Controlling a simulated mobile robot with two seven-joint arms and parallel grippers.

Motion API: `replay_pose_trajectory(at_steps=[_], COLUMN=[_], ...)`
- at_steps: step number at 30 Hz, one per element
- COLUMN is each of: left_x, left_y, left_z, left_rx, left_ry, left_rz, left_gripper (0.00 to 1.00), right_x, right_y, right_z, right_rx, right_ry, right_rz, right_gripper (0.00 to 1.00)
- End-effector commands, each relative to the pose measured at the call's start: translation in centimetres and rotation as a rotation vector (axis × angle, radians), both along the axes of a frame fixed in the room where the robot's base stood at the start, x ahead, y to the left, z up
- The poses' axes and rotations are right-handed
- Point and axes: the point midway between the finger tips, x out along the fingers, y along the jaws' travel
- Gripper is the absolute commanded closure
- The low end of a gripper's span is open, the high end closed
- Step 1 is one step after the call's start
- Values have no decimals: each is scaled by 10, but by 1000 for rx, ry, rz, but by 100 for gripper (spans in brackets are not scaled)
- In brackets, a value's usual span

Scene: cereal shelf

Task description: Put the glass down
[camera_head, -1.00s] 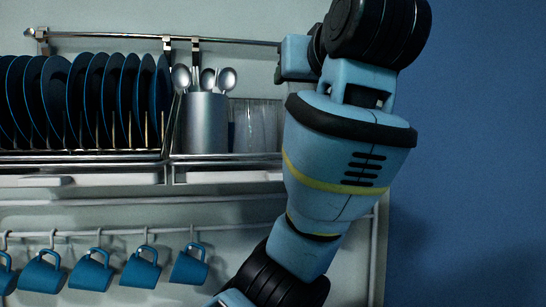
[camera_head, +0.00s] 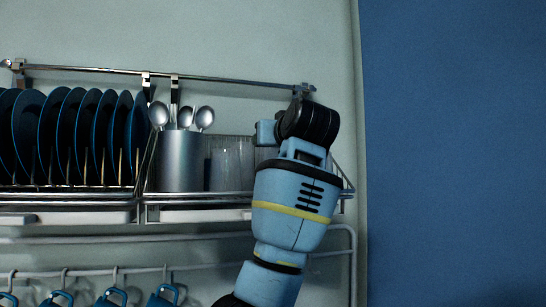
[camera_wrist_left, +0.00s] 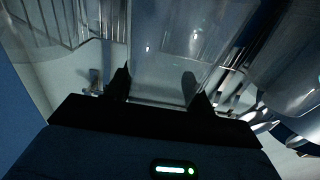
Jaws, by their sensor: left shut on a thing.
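In the left wrist view a clear glass (camera_wrist_left: 172,45) stands between the two fingers of my left gripper (camera_wrist_left: 160,92), which is shut on it. In the head view my left arm reaches up to the right end of the wire shelf (camera_head: 200,196), and its gripper is hidden behind the arm. Clear glasses (camera_head: 229,158) stand on the shelf just left of the arm. I cannot tell whether the held glass shows there, or whether its base touches the shelf. My right gripper is not in view.
A metal holder (camera_head: 180,162) with spoons stands left of the glasses; it is close on the right in the left wrist view (camera_wrist_left: 297,70). Dark blue plates (camera_head: 75,135) fill the rack further left. Blue mugs (camera_head: 162,298) hang below. A rail (camera_head: 215,79) runs above.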

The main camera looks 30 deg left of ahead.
Motion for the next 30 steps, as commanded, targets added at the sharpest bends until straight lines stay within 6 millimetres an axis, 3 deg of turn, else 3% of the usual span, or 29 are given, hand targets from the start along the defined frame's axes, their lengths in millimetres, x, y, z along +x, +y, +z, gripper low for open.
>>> replay_pose_trajectory(at_steps=[5,13,26,27,30], left_x=[0,0,0,0,0], left_y=[0,1,0,0,0], left_z=[-2,-33,-38,-39,-38], left_rx=[1,2,1,0,1], left_ry=[-2,-1,-1,0,1], left_rz=[0,1,0,0,0], left_gripper=[77,77,77,45,32], right_x=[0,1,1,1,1], right_y=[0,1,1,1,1], right_z=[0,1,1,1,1], right_rx=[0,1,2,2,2], right_ry=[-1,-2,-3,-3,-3], right_rz=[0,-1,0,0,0], right_gripper=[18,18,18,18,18])
